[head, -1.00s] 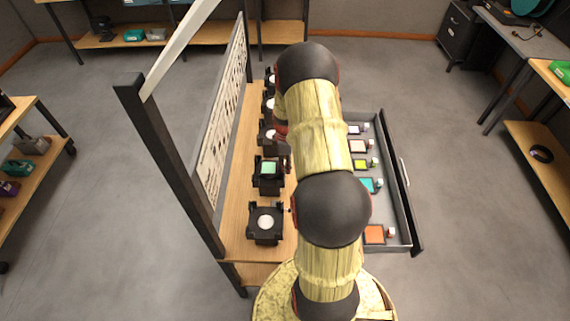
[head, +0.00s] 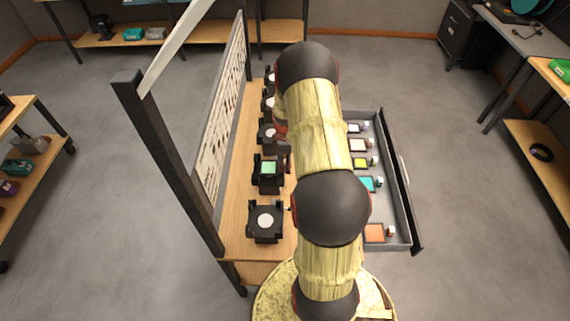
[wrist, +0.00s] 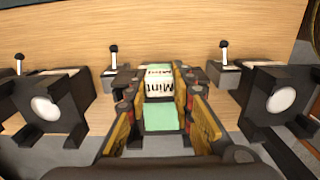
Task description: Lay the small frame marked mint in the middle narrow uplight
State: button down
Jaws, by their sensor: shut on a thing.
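The mint frame shows in the wrist view as a pale green pane (wrist: 160,118) with a white tab (wrist: 159,85) lettered "Mint". My gripper (wrist: 161,92) is shut on it, a finger on each side of the tab. In the head view the green pane (head: 268,167) shows over a black uplight (head: 266,186), second from the near end of the row. I cannot tell whether the frame rests fully in it, as the fingers and my arm hide its edges. Uplights with round white lenses stand to the left (wrist: 45,106) and right (wrist: 282,101) in the wrist view.
The uplights stand on a wooden bench (head: 233,232) before an upright panel (head: 222,115). Small levers (wrist: 114,54) stand behind them. An open grey drawer (head: 400,222) at the right holds several coloured frames, including an orange one (head: 374,232) and a teal one (head: 368,184).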

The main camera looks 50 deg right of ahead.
jog(key=shift+f+b, duration=0.5)
jog(key=shift+f, duration=0.4)
jog(key=c, duration=1.5)
grip_release()
jog(key=shift+o, duration=0.2)
notch_tip(320, 180, up, 12)
jog(key=shift+f, duration=0.1)
notch_tip(320, 180, up, 7)
jog(key=p, duration=0.4)
